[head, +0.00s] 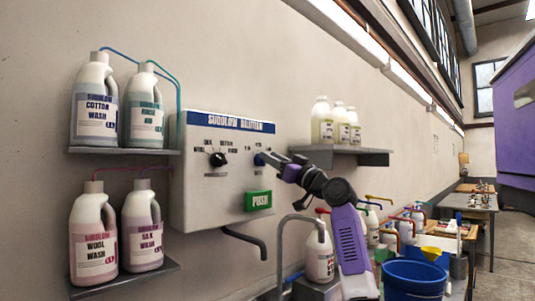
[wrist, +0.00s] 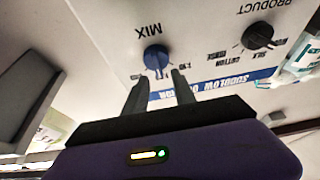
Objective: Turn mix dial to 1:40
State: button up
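The dispenser panel (head: 187,217) on the wall carries a blue mix dial (wrist: 156,56), seen upside down in the wrist view under the word MIX. Small ratio marks sit on either side of it, too blurred to read surely. A pale line shows at the dial's lower edge in that view; I cannot tell its exact setting. My gripper (wrist: 160,75) is open, its two fingertips apart and close to the dial's edge. Whether they touch the dial is unclear.
A black product dial (head: 217,159) and green PUSH button (head: 258,201) are on the same panel. Wash bottles (head: 94,103) stand on shelves at left. Pale bottles stand on a shelf (head: 371,157) at right. A blue bucket (head: 415,278) is below.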

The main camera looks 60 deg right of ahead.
jog(key=shift+x, duration=0.95)
jog(key=shift+c, duration=0.2)
grip_shut()
jog(key=shift+f, duration=0.1)
